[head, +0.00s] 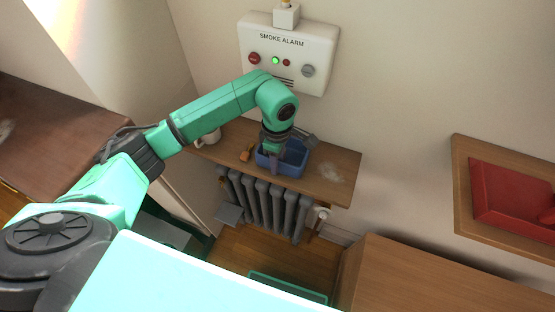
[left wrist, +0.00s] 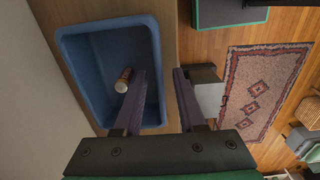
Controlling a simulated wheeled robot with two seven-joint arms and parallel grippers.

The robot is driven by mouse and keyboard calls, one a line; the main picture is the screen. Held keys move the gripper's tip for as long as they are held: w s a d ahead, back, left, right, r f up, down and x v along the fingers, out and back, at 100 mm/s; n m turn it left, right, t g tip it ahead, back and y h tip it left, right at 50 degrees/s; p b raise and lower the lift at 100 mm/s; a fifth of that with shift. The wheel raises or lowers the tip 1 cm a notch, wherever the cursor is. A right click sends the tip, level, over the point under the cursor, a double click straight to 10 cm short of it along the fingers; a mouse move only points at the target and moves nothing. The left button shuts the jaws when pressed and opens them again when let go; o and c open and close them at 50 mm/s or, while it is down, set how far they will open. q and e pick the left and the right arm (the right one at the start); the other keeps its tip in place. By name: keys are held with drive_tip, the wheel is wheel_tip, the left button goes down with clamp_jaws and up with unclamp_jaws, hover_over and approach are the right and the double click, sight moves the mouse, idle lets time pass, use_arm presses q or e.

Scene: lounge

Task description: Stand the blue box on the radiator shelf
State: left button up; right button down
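The blue box (head: 294,154) is an open-topped bin, upright at the wooden radiator shelf (head: 344,165), near its front edge; I cannot tell whether it bears fully on the wood. In the left wrist view the blue box (left wrist: 85,75) has a small brown can-like item (left wrist: 123,80) inside. My left gripper (head: 276,162) points down at the box's front side. In the left wrist view my left gripper (left wrist: 160,75) is open, one finger inside the box and the other outside, with the wall between them and a visible gap. My right gripper is not in view.
A white mug (head: 208,138) and a small orange object (head: 247,152) stand on the shelf left of the box. The grey radiator (head: 265,203) is below. A smoke alarm panel (head: 287,55) hangs above.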

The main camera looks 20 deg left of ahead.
use_arm(q)
wheel_tip(320, 180, up, 12)
drive_tip(key=p, duration=0.5)
drive_tip(key=shift+p, duration=0.3)
drive_tip(key=shift+f, duration=0.1)
